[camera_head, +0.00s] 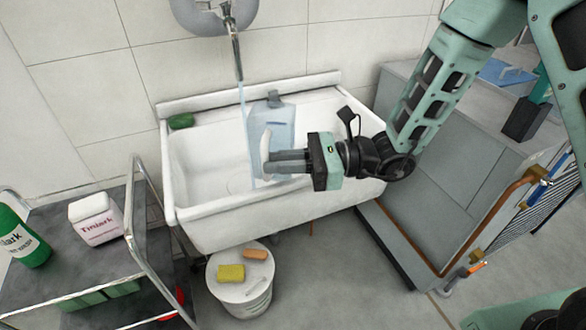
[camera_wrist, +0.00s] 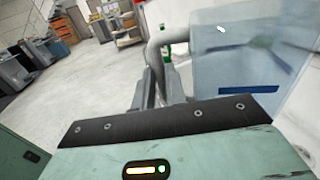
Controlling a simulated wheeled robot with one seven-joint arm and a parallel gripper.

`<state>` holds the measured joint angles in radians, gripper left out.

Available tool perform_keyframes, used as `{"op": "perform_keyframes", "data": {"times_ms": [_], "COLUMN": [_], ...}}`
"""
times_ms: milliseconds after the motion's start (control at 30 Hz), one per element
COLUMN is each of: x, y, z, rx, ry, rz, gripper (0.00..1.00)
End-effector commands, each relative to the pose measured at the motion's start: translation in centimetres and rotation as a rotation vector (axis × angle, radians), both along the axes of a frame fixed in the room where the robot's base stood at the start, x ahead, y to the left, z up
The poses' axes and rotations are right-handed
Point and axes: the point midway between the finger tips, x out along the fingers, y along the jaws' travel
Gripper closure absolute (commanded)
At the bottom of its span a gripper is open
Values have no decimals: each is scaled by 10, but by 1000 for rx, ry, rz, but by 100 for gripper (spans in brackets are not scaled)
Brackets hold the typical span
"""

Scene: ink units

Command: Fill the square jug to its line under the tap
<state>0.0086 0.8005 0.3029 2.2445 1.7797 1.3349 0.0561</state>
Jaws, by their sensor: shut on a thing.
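The square jug (camera_head: 284,135) is clear and pale blue, with a dark blue line on its side. It is in the white sink (camera_head: 190,165), below the tap (camera_head: 236,55). A thin water stream (camera_head: 243,98) runs from the tap down by the jug's left edge; I cannot tell whether it all falls inside. My gripper (camera_head: 272,161) is shut on the jug's pale handle (camera_head: 265,145). In the wrist view the handle (camera_wrist: 168,36) passes at the fingers, and the jug (camera_wrist: 235,55) with its blue line (camera_wrist: 248,90) is at right. The water level is unclear.
A green thing (camera_head: 181,121) lies on the sink's back left rim. A white bucket (camera_head: 240,295) with a yellow sponge (camera_head: 231,273) on its lid stands below. A trolley (camera_head: 110,255) with bottles is at left, a grey cabinet (camera_head: 440,190) at right.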

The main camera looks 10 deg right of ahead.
Motion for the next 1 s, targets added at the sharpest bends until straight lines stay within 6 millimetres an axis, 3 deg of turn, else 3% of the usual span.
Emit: {"op": "perform_keyframes", "data": {"times_ms": [700, 1000], "x": [61, 76], "y": [52, 65], "z": [-20, -25], "rx": [2, 2], "ry": [-1, -1], "rz": [0, 1], "gripper": [100, 100]}}
